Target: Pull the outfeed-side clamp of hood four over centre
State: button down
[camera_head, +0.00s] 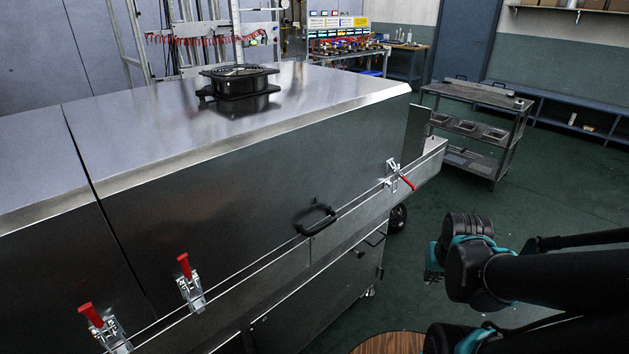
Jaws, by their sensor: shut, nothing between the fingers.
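A steel hood (240,185) fills the left and middle of the head view, with a black handle (318,220) low on its front. A toggle clamp (190,284) near its left end has its red lever standing up. Another clamp (393,176) near its right end has its red lever slanting down to the right. A third clamp (106,328), left of the panel seam, has its red lever up. No hood number or outfeed mark is readable. My arm is at the right, apart from all the clamps. I cannot make out my gripper's fingers.
A ledge (425,168) runs along the hood's lower edge and juts out at the right. A black fan (238,82) sits on top. A grey cart (478,125) stands beyond the right end.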

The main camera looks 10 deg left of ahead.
aim_at(397, 171)
jog(key=z, duration=1.55)
jog(key=k+j+z, duration=0.1)
jog(key=k+j, duration=0.65)
jog(key=k, duration=0.1)
